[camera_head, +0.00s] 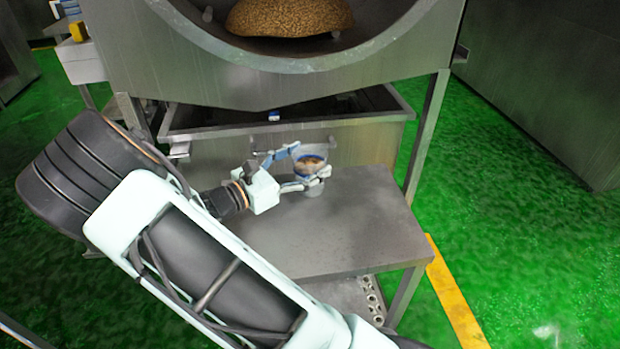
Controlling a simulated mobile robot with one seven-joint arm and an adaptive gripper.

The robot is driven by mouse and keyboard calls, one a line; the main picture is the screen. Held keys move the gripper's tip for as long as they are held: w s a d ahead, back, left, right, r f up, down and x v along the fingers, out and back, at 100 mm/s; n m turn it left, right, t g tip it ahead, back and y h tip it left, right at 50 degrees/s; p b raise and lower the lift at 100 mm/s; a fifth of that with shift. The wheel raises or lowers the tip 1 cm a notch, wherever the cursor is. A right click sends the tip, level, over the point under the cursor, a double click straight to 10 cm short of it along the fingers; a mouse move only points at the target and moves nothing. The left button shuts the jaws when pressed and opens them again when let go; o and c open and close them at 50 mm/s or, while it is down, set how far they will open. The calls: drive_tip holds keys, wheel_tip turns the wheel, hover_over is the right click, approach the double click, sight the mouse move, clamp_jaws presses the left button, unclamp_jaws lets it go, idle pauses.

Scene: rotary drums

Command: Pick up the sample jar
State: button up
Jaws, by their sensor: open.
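The sample jar (311,163) is a small clear cup with brown contents and a blue band. It stands upright on the grey metal table (360,230), close to the bin behind it. My gripper (308,168) reaches in from the left with its fingers spread on either side of the jar. One finger lies along the jar's back left and the other along its front. The gripper is open around the jar; I cannot tell whether a finger touches it. Part of the jar's lower side is hidden by the front finger.
A steel bin (250,140) stands directly behind the table, under a large drum (330,85) holding brown material (290,16). The table is clear to the right and front of the jar. A yellow floor line (455,295) runs at the right on the green floor.

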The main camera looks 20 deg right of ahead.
drive_tip(key=shift+w+d, duration=0.2)
drive_tip(key=shift+d, duration=0.3)
drive_tip(key=c, duration=1.4)
drive_tip(key=shift+c, duration=1.4)
drive_tip(key=shift+r, duration=0.15)
